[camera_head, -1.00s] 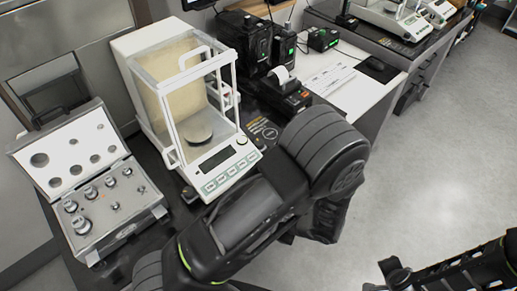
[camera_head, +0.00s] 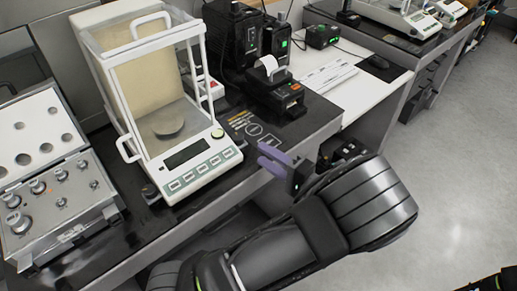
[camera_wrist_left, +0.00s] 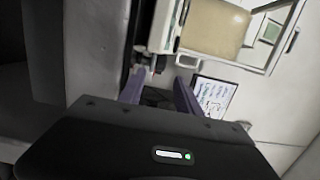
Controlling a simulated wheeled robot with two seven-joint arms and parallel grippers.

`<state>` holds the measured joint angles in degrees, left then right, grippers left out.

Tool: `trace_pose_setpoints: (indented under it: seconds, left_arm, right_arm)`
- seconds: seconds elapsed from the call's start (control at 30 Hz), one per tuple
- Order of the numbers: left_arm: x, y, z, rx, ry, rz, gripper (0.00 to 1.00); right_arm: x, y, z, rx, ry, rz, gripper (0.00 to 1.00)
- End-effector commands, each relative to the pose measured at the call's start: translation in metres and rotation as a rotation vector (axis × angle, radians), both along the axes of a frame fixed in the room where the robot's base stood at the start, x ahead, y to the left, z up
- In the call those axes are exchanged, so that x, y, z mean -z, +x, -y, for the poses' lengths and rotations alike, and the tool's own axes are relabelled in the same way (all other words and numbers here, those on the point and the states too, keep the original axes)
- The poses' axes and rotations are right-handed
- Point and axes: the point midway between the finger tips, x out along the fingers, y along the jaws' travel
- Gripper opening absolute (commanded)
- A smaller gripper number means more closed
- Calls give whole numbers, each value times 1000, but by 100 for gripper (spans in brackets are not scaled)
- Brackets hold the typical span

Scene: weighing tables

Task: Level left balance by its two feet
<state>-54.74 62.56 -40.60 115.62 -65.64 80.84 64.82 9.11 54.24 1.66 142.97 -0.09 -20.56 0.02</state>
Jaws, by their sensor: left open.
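The left balance (camera_head: 205,172) stands on the dark bench top, with a glass draft shield, a round pan (camera_head: 168,124) and a front display. A dark foot (camera_head: 150,193) shows at its front left corner. The other foot cannot be made out clearly. My left gripper (camera_head: 273,163) is to the right of the balance's front, by the bench edge, apart from it. Its purple fingers are open and empty. In the left wrist view, the open fingers (camera_wrist_left: 160,94) point toward part of the balance (camera_wrist_left: 164,28). My right gripper is not visible.
A case of weights (camera_head: 60,200) lies open left of the balance. A small printer (camera_head: 275,92) and black devices (camera_head: 232,45) stand behind on the right. A white table (camera_head: 365,95) joins the bench. Another balance (camera_head: 405,16) is far right. Open floor lies right.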

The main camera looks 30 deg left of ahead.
Motion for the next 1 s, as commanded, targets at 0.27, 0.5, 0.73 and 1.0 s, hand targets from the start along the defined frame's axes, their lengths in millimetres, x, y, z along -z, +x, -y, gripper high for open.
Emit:
trace_pose_setpoints:
  seconds: [0.27, 0.5, 0.73, 1.0]
  left_arm:
    - [-1, -1, -1, -2, -1, 3, 40]
    - [-1, 1, -14, -5, -2, -1, 40]
    - [-1, 6, -49, -7, -3, -1, 40]
    - [-1, 11, -76, -3, -3, 0, 40]
  right_arm:
    - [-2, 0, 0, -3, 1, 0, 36]
    - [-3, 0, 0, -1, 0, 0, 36]
    - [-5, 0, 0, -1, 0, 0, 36]
    - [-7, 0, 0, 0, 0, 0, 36]
